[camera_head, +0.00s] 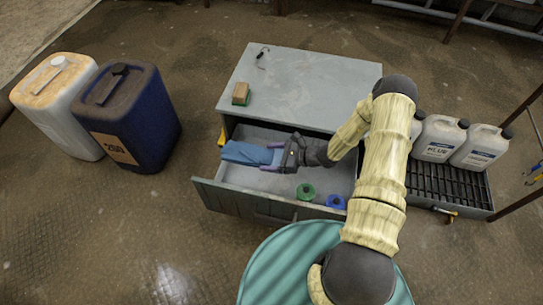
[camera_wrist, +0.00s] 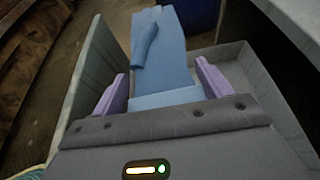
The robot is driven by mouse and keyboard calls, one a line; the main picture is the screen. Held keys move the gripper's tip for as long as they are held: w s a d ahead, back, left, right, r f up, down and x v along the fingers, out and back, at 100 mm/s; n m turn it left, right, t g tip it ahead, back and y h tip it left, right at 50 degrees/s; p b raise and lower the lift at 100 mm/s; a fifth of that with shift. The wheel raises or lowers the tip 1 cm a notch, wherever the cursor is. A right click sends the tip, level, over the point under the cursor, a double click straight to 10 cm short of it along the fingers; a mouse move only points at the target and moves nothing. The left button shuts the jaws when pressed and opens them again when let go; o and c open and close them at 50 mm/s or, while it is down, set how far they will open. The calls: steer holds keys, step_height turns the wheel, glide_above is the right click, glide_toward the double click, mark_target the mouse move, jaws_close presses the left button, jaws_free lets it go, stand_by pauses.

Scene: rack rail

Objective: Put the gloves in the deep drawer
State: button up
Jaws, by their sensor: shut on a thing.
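The blue gloves (camera_head: 250,154) are held by my gripper (camera_head: 281,155) over the left part of the open drawer (camera_head: 240,209). In the wrist view the gloves (camera_wrist: 162,55) lie between the two purple fingers of my gripper (camera_wrist: 163,88) and reach away from it, with a thumb showing on top. The drawer (camera_wrist: 238,62) is pulled out of the grey cabinet (camera_head: 315,78), and its walls show on both sides of my gripper in the wrist view. I cannot tell whether the gloves touch the drawer floor.
A green roll (camera_head: 306,191) and a blue roll (camera_head: 335,202) sit in the drawer. A dark blue canister (camera_head: 136,115) and a white one (camera_head: 57,108) stand left. White jugs (camera_head: 440,138) stand on a grate at right.

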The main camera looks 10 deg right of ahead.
step_height(320, 180, down, 13)
steer(key=b, duration=1.1)
steer(key=o, duration=1.1)
step_height(320, 180, up, 16)
steer(key=p, duration=1.4)
